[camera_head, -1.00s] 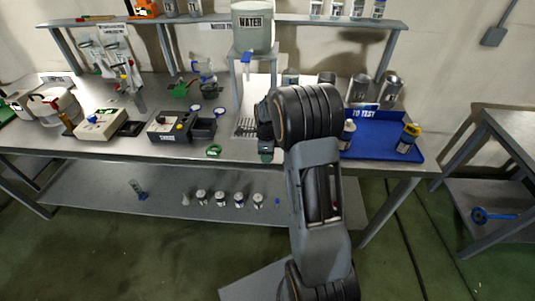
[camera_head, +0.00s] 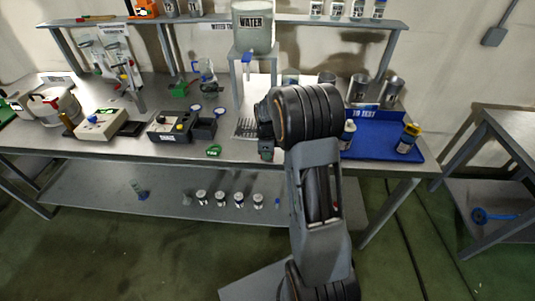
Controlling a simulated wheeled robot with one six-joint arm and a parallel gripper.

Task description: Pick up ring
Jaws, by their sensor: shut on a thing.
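A small green ring-like piece (camera_head: 213,150) lies near the front edge of the workbench, left of my gripper. Two small blue-rimmed round pieces, the left one (camera_head: 196,108) and the right one (camera_head: 220,111), lie farther back by the black box. I cannot tell which of these, if any, is the task's ring. My gripper (camera_head: 266,153) is low over the bench's front, mostly hidden by my own dark arm. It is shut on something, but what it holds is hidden.
The workbench (camera_head: 75,165) carries a black box (camera_head: 170,127), a white device (camera_head: 100,123) and, right of my arm, a blue tray (camera_head: 370,148) with bottles. A water tank (camera_head: 253,30) stands behind. Several small jars stand on the lower shelf (camera_head: 95,190).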

